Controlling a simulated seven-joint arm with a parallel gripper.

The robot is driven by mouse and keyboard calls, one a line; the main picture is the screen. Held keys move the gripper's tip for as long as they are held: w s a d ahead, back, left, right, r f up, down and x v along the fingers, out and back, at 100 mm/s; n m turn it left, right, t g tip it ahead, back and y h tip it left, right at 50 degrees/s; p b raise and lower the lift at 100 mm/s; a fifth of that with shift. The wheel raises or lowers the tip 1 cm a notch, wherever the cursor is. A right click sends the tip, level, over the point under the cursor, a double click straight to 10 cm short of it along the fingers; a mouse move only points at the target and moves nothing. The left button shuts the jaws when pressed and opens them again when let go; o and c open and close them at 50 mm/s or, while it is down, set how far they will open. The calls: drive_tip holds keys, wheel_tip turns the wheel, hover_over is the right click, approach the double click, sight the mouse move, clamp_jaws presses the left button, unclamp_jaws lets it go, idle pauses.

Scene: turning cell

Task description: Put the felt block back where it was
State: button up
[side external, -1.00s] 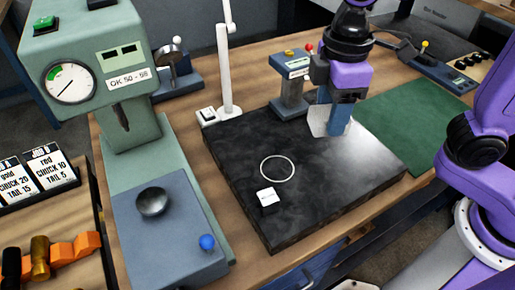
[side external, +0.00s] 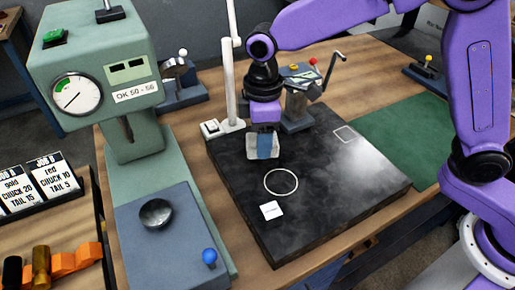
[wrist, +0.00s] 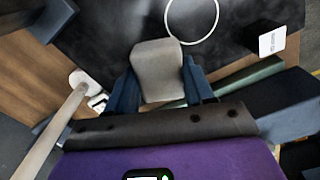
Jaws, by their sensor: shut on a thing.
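My gripper (side external: 263,155) is shut on a pale grey block (side external: 252,149), which looks like the felt block. It hangs over the back left part of the dark plate (side external: 325,212); the exact gap to the plate is hard to tell. In the wrist view the block (wrist: 158,66) sits between my two blue fingers. A white ring outline (side external: 281,194) is marked on the plate in front of the gripper. A white square outline (side external: 345,142) is marked at the plate's back right, with nothing on it.
A small dark block with a white label (side external: 271,211) stands near the ring. A white post (side external: 231,90) rises close left of the gripper. A stand with a crank (side external: 297,110) is behind right. The green press (side external: 130,130) is left; a green mat (side external: 405,130) lies right.

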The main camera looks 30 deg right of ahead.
drive_tip(key=shift+w+a+f, duration=0.2)
drive_tip(key=shift+w+f, duration=0.1)
drive_tip(key=shift+f, duration=0.15)
drive_tip(key=shift+w+a+f, duration=0.15)
drive_tip(key=shift+f, duration=1.6)
drive_tip(key=shift+f, duration=0.15)
drive_tip(key=o, duration=1)
wheel_tip(320, 180, up, 12)
drive_tip(key=shift+r, duration=0.2)
